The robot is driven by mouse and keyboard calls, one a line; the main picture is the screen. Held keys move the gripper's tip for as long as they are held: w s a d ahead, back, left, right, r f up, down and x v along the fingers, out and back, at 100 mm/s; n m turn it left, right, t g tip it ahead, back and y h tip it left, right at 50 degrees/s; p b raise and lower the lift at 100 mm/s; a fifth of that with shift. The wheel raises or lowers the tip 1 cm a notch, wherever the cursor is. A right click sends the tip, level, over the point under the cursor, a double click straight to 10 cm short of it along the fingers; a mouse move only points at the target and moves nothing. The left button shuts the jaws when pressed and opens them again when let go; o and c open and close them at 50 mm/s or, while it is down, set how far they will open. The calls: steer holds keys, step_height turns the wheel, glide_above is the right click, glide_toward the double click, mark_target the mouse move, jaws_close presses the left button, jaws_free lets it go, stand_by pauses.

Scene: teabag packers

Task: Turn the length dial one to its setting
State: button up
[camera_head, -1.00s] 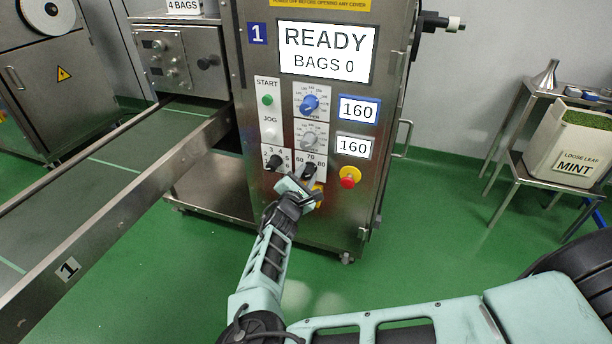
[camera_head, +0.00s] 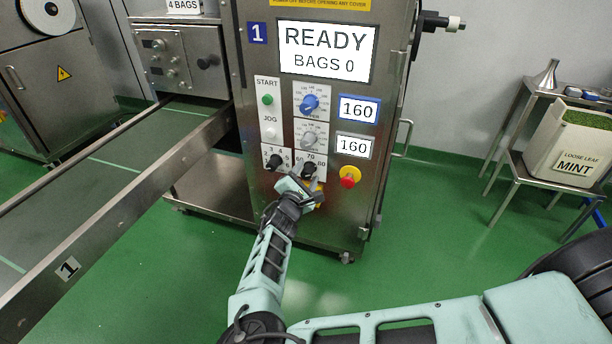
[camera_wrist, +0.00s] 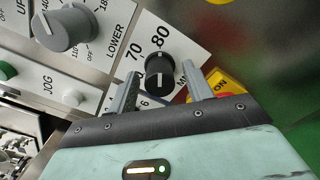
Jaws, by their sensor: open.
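The length dial is a black knob (camera_head: 308,169) on a white plate marked 60, 70 and 80, low on the front of machine 1. In the wrist view the knob (camera_wrist: 160,75) lies beyond the gap between my fingertips, with 70 and 80 readable beside it. A pale mark shows on the knob, but I cannot tell which number it points to. My gripper (camera_head: 306,186) is open just below and in front of the knob. In the wrist view its two fingers (camera_wrist: 162,88) stand apart with nothing held between them.
A black dial (camera_head: 274,162) marked 3, 4, 5 sits to the left. A blue dial (camera_head: 309,103) and a grey dial (camera_head: 309,139) are above, beside displays reading 160. A red emergency button (camera_head: 348,181) is close on the right. A conveyor (camera_head: 110,210) runs along the left.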

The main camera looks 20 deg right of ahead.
steer(key=shift+s, duration=0.1)
steer(key=p+v, duration=0.2)
steer(key=v, duration=1.5)
steer(key=shift+a, duration=0.1)
